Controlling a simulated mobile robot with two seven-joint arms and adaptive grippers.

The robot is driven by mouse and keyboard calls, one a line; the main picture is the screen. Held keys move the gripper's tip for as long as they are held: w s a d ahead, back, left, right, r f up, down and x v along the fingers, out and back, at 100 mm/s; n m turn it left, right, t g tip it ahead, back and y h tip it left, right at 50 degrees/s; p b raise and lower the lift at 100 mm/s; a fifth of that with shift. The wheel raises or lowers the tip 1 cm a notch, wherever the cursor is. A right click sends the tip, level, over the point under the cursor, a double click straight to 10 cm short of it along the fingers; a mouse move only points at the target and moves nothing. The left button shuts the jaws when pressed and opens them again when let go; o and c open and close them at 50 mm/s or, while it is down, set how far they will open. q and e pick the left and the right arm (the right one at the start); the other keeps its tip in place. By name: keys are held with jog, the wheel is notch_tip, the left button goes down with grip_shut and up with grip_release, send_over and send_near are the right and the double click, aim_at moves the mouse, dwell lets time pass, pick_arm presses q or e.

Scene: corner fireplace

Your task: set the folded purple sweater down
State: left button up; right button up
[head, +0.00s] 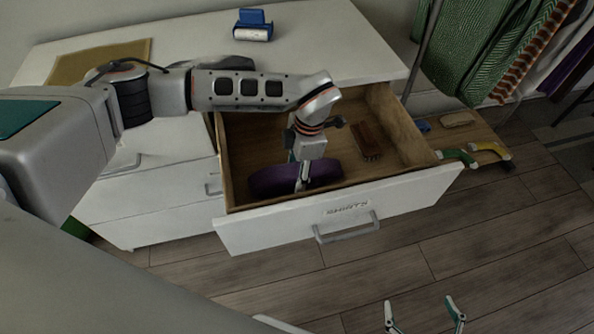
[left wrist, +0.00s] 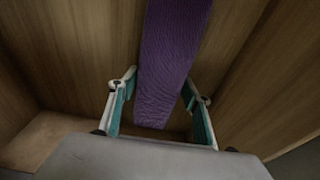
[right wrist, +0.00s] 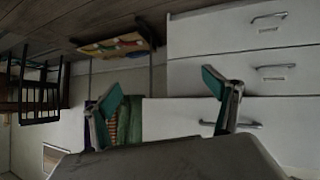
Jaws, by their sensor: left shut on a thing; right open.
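The folded purple sweater (head: 268,181) is inside the open drawer (head: 240,222), near its front wall, as a narrow band. My left gripper (head: 304,183) reaches down into the drawer from above and is shut on the sweater. In the left wrist view the sweater (left wrist: 170,60) runs between the two fingers of the left gripper (left wrist: 158,88), with wooden drawer walls around it. I cannot tell whether it rests on the drawer floor. My right gripper (head: 426,314) is open and empty in front of the dresser; it also shows in the right wrist view (right wrist: 163,92).
A brown brush-like object (head: 367,141) lies in the drawer, right of my left gripper. A blue and white object (head: 253,27) and a tan mat (head: 95,60) lie on the dresser top. A low wooden rack (head: 470,136) and hanging clothes (head: 475,50) stand at right.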

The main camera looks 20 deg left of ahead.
aim_at(298, 168)
pick_arm(q)
jog(key=o, duration=1.2)
jog(key=shift+f, duration=0.15)
jog(key=shift+o, duration=1.1)
pick_arm(e)
jog(key=shift+f, duration=0.2)
jog(key=shift+s+d, duration=0.1)
jog(key=shift+f, duration=0.1)
pick_arm(q)
jog(key=r, duration=0.2)
jog(key=r+p, duration=0.1)
jog(key=r, duration=0.3)
jog(key=shift+w+d, duration=0.35)
jog(key=r, duration=0.1)
jog(key=r+p, duration=0.1)
jog(key=r, duration=0.3)
jog(key=shift+w+d+r, duration=0.15)
jog(key=shift+d+r, duration=0.05)
jog(key=shift+d, duration=0.15)
jog(key=shift+r, duration=0.4)
pick_arm(e)
jog(key=shift+s+d+f, duration=0.1)
jog(key=shift+s+d, duration=0.2)
jog(key=shift+s, duration=0.2)
jog(key=shift+w+r, duration=0.2)
